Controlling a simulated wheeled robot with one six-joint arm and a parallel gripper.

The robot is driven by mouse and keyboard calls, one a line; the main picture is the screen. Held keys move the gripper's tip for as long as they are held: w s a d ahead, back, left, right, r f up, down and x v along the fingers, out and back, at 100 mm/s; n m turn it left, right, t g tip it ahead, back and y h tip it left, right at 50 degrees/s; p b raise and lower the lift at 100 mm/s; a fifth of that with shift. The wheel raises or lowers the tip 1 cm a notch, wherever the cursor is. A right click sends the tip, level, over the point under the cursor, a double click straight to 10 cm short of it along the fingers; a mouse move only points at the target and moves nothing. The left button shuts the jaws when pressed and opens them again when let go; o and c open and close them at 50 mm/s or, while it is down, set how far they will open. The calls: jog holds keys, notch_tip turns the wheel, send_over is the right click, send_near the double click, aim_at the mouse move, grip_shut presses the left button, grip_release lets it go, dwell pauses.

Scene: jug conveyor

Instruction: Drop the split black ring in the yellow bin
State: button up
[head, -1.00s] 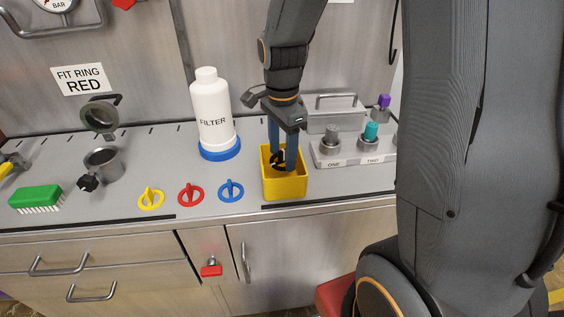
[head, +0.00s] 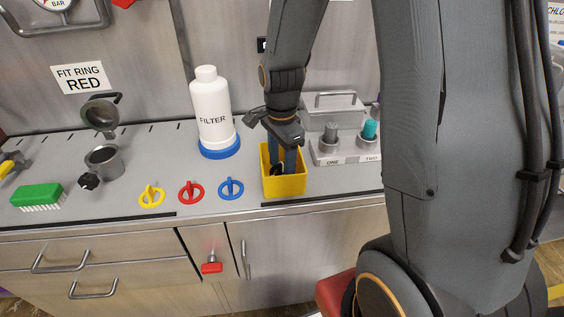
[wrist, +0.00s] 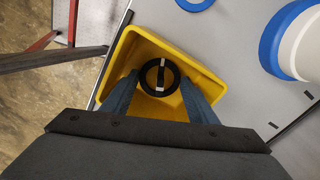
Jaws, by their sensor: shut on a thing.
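The black ring (wrist: 147,88) has a bar with a pale stripe across its middle; I cannot make out the split. My gripper (wrist: 160,77) is shut on it, one blue finger on each side. The yellow bin (head: 285,187) stands on the counter near the front edge, and its rim (wrist: 213,90) surrounds the ring and fingertips in the wrist view. In the head view my gripper (head: 281,166) points down into the bin, and its front wall partly hides the fingertips and ring. I cannot tell whether the ring touches the bin's floor.
Blue (head: 231,189), red (head: 191,192) and yellow (head: 151,196) rings lie left of the bin. A white filter bottle (head: 212,115) with a blue base stands behind them. A block labelled ONE and TWO (head: 345,158) is right of the bin. A green brush (head: 37,196) lies far left.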

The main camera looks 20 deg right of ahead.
aim_at(282, 163)
jog(key=shift+f, duration=0.15)
jog(key=o, duration=1.1)
notch_tip(282, 163, up, 13)
jog(key=shift+r+b, duration=0.15)
jog(key=shift+b, duration=1.05)
